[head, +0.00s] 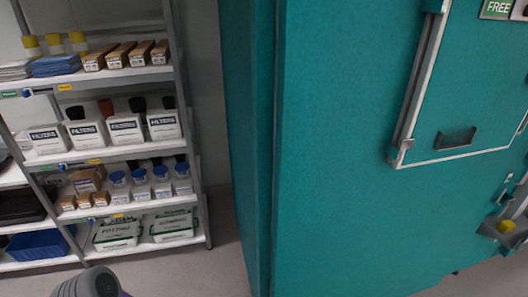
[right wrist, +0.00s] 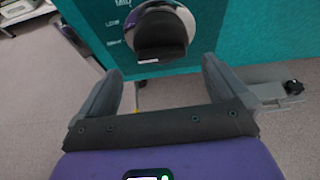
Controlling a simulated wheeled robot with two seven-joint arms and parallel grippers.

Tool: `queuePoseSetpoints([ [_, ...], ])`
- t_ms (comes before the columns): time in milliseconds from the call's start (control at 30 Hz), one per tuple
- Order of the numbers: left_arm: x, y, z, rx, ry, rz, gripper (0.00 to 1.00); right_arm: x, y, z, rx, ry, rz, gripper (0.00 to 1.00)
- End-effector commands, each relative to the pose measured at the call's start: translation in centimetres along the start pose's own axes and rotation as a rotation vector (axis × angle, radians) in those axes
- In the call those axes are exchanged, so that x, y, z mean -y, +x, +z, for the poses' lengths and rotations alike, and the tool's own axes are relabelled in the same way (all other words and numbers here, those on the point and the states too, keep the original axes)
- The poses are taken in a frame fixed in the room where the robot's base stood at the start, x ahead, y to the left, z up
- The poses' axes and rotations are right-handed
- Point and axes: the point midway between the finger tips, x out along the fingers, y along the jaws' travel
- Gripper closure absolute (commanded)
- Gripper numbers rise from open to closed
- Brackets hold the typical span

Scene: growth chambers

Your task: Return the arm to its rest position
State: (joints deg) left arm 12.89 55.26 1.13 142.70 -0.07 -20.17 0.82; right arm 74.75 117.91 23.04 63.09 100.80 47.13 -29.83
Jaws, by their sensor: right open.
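My right gripper (right wrist: 161,68) shows in the right wrist view, its two grey fingers spread apart with nothing between them. Beyond the fingers is the teal front of a growth chamber (right wrist: 230,35), with a round, silver-ringed dark fitting (right wrist: 162,38). I cannot tell the exact gap, but the fingers look apart from it. In the head view the teal chamber (head: 340,170) fills the middle and right. A grey rounded part of my own arm shows at the bottom left edge. My left gripper is not in view.
A metal shelf unit (head: 115,155) with filter boxes, blue-capped bottles and bags stands left of the chamber. A grey bracket with a yellow piece (head: 506,226) juts out at the right edge. Grey floor (right wrist: 40,90) is clear left of the gripper.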

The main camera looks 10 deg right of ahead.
Motion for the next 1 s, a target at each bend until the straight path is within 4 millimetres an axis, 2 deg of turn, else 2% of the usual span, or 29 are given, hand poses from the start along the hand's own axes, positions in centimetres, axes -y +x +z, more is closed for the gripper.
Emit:
queuePoseSetpoints([
  [67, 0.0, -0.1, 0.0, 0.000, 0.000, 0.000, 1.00, -1.0, 0.2, 0.9, 0.003, -0.020, 0.052, 0.00],
  [133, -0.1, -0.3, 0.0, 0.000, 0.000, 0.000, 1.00, -3.2, 0.5, 2.4, 0.007, -0.065, 0.159, 0.00],
  [167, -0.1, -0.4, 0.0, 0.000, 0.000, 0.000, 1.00, -4.5, 0.5, 3.3, 0.008, -0.094, 0.222, 0.00],
  [267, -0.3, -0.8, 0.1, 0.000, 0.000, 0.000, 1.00, -10.2, -0.8, 6.6, -0.002, -0.248, 0.513, 0.00],
  [300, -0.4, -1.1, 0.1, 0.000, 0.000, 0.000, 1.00, -12.7, -2.1, 7.7, -0.014, -0.334, 0.649, 0.00],
  [367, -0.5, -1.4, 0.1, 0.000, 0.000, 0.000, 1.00, -15.6, -4.6, 9.0, -0.038, -0.477, 0.837, 0.00],
  [400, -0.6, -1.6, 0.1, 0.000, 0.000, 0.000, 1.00, -17.0, -6.5, 9.6, -0.056, -0.579, 0.951, 0.00],
  [467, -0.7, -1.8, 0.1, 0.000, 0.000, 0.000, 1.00, -18.3, -9.4, 10.3, -0.082, -0.741, 1.102, 0.00],
  [567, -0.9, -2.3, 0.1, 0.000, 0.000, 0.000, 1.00, -18.7, -13.9, 11.6, -0.113, -1.034, 1.304, 0.00],
  [700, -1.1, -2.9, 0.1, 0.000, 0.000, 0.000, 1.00, -17.1, -18.6, 14.4, -0.109, -1.474, 1.472, 0.00],
  [900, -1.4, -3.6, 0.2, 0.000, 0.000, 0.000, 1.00, -15.7, -22.1, 20.2, 0.024, -1.985, 1.497, 0.00],
  [1000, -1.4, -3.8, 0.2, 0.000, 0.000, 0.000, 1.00, -15.8, -23.0, 22.3, 0.100, -2.126, 1.469, 0.00],
])
